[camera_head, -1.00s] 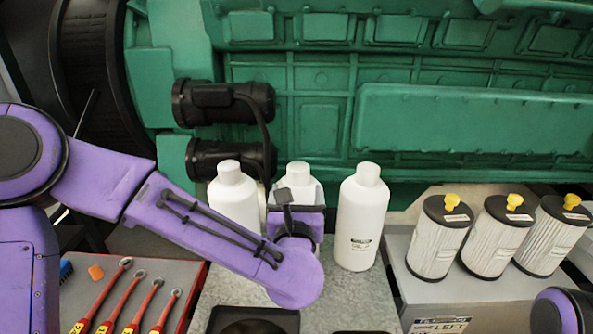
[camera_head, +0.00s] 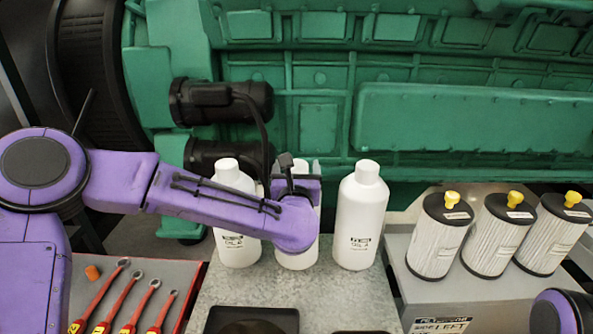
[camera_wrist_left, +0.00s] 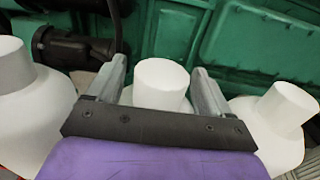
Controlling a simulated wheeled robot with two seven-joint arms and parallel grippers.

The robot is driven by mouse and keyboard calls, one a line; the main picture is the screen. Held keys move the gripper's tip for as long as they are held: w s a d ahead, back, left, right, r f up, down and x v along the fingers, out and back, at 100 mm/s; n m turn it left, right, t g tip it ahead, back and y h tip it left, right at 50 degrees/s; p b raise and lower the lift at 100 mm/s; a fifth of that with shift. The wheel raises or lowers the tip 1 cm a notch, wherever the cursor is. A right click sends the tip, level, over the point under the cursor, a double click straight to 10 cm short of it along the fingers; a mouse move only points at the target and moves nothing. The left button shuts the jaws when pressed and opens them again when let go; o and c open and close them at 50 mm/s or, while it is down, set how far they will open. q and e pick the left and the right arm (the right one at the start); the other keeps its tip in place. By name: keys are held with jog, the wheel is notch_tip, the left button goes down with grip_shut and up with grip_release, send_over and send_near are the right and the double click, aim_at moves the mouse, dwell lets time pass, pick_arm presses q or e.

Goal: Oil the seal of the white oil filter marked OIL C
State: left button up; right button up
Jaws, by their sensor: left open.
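Three white bottle-shaped containers with narrow necks stand upright in a row on the grey speckled surface: a left one (camera_head: 235,215), a middle one (camera_head: 298,262) and a right one (camera_head: 359,218). The left and right ones have small dark labels that seem to start with OIL; I cannot read the letters surely. The middle one's label is hidden by my arm. My left gripper (camera_head: 297,184) is open at the middle bottle. In the left wrist view its two fingers (camera_wrist_left: 160,82) stand on either side of that bottle's neck, apparently with gaps. My right gripper is out of view.
The green engine (camera_head: 450,120) with black cylindrical parts (camera_head: 225,101) rises close behind the bottles. Three pleated filters with yellow tops (camera_head: 440,240) stand on a grey box at right. Red-handled wrenches (camera_head: 100,298) lie at left. A dark tray (camera_head: 250,318) is in front.

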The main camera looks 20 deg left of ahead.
pick_arm(q)
grip_shut()
jog(key=shift+w+r, duration=0.15)
jog(key=shift+r, duration=0.4)
jog(key=shift+r+p, duration=0.9)
jog(key=shift+r, duration=0.65)
